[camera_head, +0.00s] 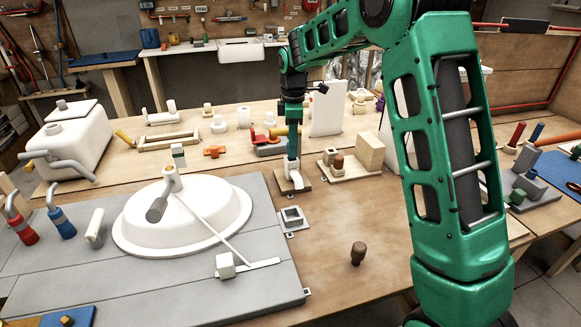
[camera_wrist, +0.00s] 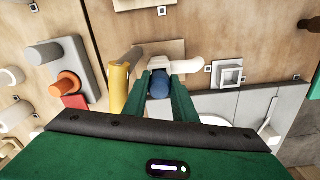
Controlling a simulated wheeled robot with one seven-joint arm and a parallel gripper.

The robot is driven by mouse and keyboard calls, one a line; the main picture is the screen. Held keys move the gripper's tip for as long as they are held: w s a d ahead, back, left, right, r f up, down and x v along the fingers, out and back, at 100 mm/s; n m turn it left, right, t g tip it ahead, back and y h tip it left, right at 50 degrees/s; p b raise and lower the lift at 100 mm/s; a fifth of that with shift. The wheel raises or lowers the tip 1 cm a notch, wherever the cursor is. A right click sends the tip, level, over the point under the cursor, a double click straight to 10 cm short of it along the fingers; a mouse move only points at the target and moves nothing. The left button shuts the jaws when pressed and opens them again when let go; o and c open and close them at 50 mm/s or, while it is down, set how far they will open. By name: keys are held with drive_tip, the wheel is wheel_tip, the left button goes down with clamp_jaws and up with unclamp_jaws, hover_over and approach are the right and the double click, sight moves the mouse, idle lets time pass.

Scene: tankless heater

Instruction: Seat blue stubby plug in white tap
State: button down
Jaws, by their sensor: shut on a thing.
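The white tap (camera_head: 296,181) stands on a small wooden base (camera_head: 291,186) past the basin in the head view. In the wrist view the tap (camera_wrist: 186,66) has its spout pointing right. My gripper (camera_head: 292,160) points straight down over the tap. In the wrist view my gripper (camera_wrist: 160,84) is shut on the blue stubby plug (camera_wrist: 160,89), which shows between the two green fingers. The plug is close to the tap's body. The fingers hide where plug and tap meet, so I cannot tell whether they touch. In the head view the plug is hidden.
A yellow-handled part (camera_wrist: 121,84) stands close beside my fingers in the wrist view. A white basin (camera_head: 183,215) lies on the grey board (camera_head: 80,270). A wooden block (camera_head: 370,151) stands right of the tap. A brown peg (camera_head: 358,253) stands on open bench in front.

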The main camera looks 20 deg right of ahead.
drive_tip(key=shift+f, duration=0.8)
idle(0.8)
drive_tip(key=c, duration=1.4)
unclamp_jaws()
drive_tip(key=shift+o, duration=0.2)
drive_tip(key=shift+r, duration=0.1)
drive_tip(key=shift+w+r, duration=0.1)
drive_tip(key=shift+r, duration=0.1)
wheel_tip(320, 180, up, 10)
drive_tip(key=shift+a+r, duration=0.1)
